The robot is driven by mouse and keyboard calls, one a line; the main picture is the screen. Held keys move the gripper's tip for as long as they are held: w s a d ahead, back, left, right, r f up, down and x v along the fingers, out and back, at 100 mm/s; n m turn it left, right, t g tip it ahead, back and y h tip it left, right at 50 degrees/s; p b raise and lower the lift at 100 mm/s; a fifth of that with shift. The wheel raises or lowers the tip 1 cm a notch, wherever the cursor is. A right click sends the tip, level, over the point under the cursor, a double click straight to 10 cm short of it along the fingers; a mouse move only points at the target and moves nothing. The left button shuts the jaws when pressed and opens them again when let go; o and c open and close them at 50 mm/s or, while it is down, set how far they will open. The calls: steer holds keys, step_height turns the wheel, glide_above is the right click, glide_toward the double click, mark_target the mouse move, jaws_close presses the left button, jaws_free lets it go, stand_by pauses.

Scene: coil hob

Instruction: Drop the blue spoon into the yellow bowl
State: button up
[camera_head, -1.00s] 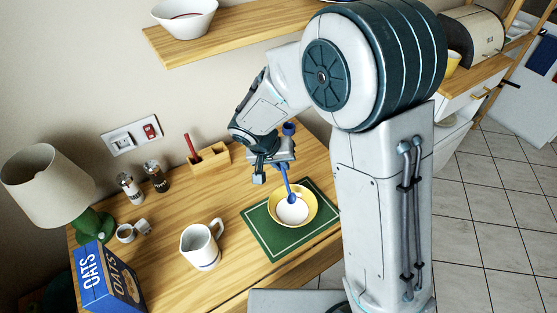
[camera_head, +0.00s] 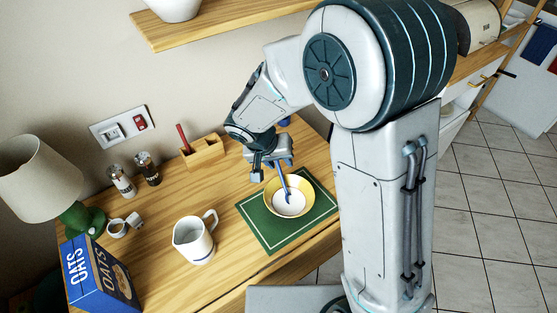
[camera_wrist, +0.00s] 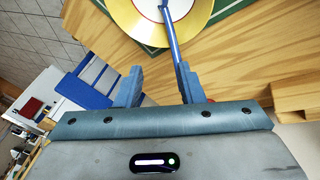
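The yellow bowl (camera_head: 308,192), white inside, stands on a green mat (camera_head: 262,228). Its rim also shows at the top of the wrist view (camera_wrist: 130,14). The blue spoon (camera_head: 283,180) slants from beside my gripper down into the bowl, its lower end inside. In the wrist view its handle (camera_wrist: 171,38) runs from the bowl to the right finger. My gripper (camera_head: 270,172) is above the table just behind the bowl. Its two fingers (camera_wrist: 158,85) stand apart with a clear gap. The handle is close against the right finger; whether it touches is unclear.
A white jug (camera_head: 194,243) stands left of the mat. A wooden holder (camera_head: 204,152) is behind, with shakers (camera_head: 121,180), a lamp (camera_head: 38,175) and an oats box (camera_head: 97,275) farther left. A blue object (camera_head: 285,121) is behind my gripper. A shelf (camera_head: 200,27) hangs above.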

steer(key=v, duration=1.3)
steer(key=shift+a+r, duration=0.15)
steer(key=shift+r, duration=0.2)
steer(key=shift+s, duration=0.15)
stand_by(0.5)
steer(key=s+d+y, duration=0.1)
steer(key=s+d, duration=0.5)
steer(key=d, duration=0.3)
steer(key=s+d+y, duration=0.2)
steer(key=s+d, duration=0.4)
steer(key=d, duration=0.4)
steer(key=shift+s+y, duration=0.3)
